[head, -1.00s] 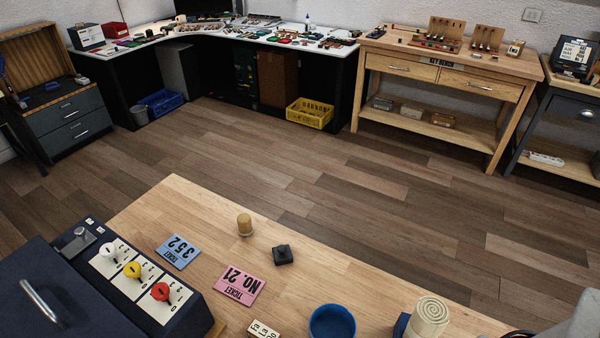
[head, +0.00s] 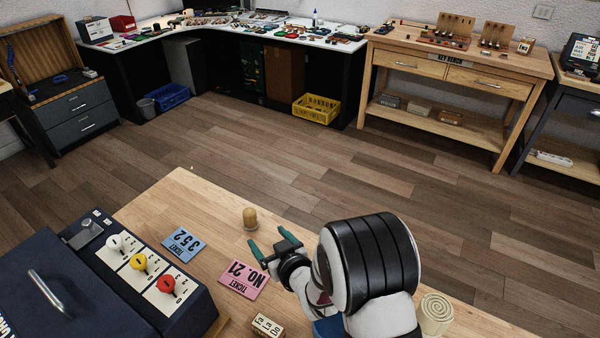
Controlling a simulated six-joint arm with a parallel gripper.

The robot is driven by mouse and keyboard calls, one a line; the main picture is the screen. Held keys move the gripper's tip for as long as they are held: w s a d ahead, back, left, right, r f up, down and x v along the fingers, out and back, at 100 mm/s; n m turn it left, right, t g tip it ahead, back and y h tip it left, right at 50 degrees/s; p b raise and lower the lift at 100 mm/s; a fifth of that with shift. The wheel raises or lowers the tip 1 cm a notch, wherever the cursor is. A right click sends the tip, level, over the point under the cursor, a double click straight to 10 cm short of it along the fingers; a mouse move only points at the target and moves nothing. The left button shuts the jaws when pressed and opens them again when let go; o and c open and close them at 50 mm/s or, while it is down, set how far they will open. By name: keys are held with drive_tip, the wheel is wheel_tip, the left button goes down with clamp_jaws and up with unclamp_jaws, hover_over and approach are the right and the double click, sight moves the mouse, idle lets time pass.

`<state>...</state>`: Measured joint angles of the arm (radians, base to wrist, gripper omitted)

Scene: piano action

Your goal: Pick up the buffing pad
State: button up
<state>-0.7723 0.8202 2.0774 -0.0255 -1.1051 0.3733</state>
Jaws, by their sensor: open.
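My gripper (head: 266,238) is in the head view above the wooden table (head: 180,201), its two teal fingers spread apart with nothing seen between them. A small tan cylinder with a rounded top (head: 250,218) stands just beyond the fingers, apart from them. A small dark block with a knob, seen earlier right of the cylinder, is now hidden behind my gripper; it may be the buffing pad. A cream spiral roll (head: 434,313) stands right of my arm. I cannot tell for sure which is the pad.
A blue ticket (head: 183,244) and a pink ticket (head: 243,280) lie left of my gripper. A dark box with white, yellow and red knobs (head: 141,262) stands at the left. A number block (head: 267,327) is at the front. A blue bowl (head: 325,328) is partly hidden by my arm.

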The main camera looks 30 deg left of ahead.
sight(252, 220)
drive_tip(key=x, duration=0.5)
drive_tip(key=f+x, duration=0.1)
drive_tip(key=x, duration=1)
drive_tip(key=shift+d+f, duration=0.2)
drive_tip(key=shift+f, duration=0.25)
clamp_jaws()
